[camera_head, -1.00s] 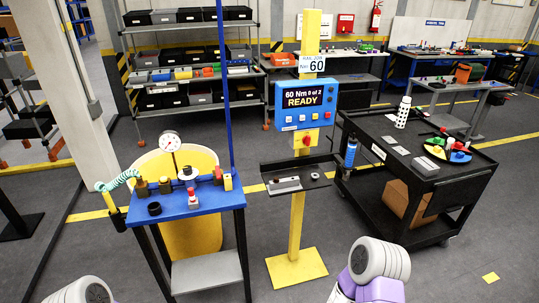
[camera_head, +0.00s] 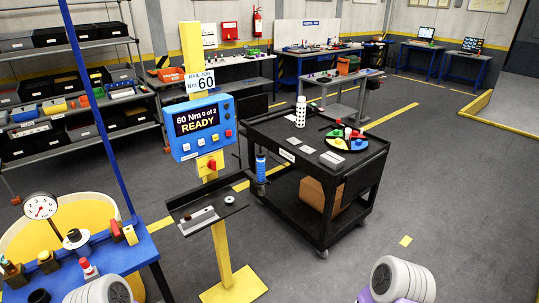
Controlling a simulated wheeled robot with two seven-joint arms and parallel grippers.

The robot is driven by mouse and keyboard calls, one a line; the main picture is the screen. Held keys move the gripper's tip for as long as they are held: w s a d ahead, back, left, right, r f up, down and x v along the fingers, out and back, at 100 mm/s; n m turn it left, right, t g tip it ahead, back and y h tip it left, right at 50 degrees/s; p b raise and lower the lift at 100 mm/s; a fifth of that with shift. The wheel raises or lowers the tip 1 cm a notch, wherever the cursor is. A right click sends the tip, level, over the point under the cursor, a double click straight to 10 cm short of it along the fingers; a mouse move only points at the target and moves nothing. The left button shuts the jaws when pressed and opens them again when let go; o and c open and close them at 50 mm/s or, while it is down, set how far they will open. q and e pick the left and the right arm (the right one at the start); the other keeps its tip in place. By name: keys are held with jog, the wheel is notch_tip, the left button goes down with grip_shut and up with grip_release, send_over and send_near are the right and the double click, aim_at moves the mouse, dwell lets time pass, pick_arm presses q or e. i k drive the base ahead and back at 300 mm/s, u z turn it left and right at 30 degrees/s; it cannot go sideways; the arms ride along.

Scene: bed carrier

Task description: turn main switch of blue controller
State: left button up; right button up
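The blue controller (camera_head: 200,126) hangs on a yellow post (camera_head: 222,250) left of centre. Its dark display reads "60 Nm 0 of 2 READY", with several small buttons on its face. Below it, a red rotary switch (camera_head: 211,165) sits on a yellow plate; I cannot tell its exact setting. A card marked 60 is fixed above the display. Only rounded white and purple links of my arms show at the bottom edge, well apart from the controller. Neither gripper is in the frame.
A black shelf (camera_head: 240,209) with small parts juts from the post under the switch. A black cart (camera_head: 268,189) stands to the right. A blue-topped table (camera_head: 112,259) with a gauge is at lower left. Open grey floor lies at right.

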aim_at(211, 164)
jog(key=z, duration=0.3)
jog(key=i, duration=1.05)
jog(key=u, duration=0.3)
